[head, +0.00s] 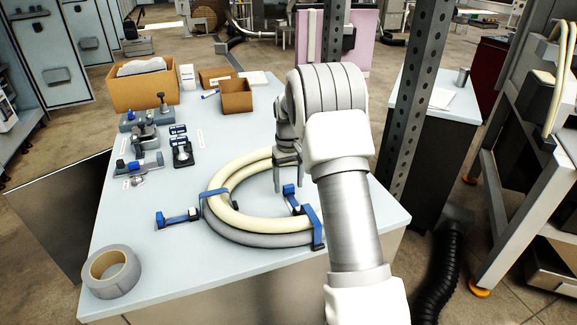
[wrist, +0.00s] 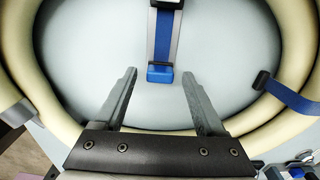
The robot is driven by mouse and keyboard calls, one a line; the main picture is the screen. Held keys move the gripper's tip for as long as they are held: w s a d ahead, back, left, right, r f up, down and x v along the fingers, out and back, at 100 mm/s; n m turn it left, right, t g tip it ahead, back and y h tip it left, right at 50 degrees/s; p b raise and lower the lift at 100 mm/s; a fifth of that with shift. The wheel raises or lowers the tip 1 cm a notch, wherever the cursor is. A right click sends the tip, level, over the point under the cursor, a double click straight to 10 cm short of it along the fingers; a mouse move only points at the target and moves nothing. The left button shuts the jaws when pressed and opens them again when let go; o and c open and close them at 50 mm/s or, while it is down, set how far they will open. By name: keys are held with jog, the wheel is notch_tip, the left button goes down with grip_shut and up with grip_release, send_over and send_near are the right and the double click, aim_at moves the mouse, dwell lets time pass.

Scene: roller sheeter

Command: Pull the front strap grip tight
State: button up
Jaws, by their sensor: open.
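A coil of cream and grey hose (head: 250,232) lies on the table. A front strap (head: 318,232) in blue crosses its near right side. Its blue strap grip (head: 289,190) lies inside the coil; in the wrist view the grip (wrist: 160,74) sits at the end of a grey and blue strap (wrist: 163,35). My gripper (head: 291,186) points down into the coil's opening. In the wrist view my gripper (wrist: 158,77) is open and empty, with the grip seen between its two fingertips. I cannot tell the height gap between them.
A second blue strap (head: 180,217) crosses the coil's left side; it shows at right in the wrist view (wrist: 292,97). A grey tape roll (head: 112,270) lies front left. Clamps (head: 145,140) and cardboard boxes (head: 145,88) stand behind. A perforated post (head: 415,90) rises right of my arm.

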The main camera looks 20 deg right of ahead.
aim_at(288, 186)
notch_tip(288, 186, up, 17)
jog(key=p, duration=0.1)
jog(key=shift+r, duration=0.1)
dwell(0.5)
jog(key=s+a+r+t, duration=0.2)
jog(key=s+a+r, duration=0.25)
jog(key=s, duration=0.45)
jog(key=s+a+r+t, duration=0.1)
jog(key=s+a+r, duration=0.2)
jog(key=s+r, duration=0.45)
jog(key=s+a+f+t, duration=0.1)
jog(key=s+a+f, duration=0.1)
jog(key=s, duration=0.7)
jog(key=s+a+f+t, duration=0.1)
jog(key=s+f, duration=0.4)
jog(key=s, duration=0.3)
jog(key=shift+s+a+f+t, duration=0.2)
jog(key=shift+s+a+t, duration=0.1)
jog(key=shift+s+a, duration=0.1)
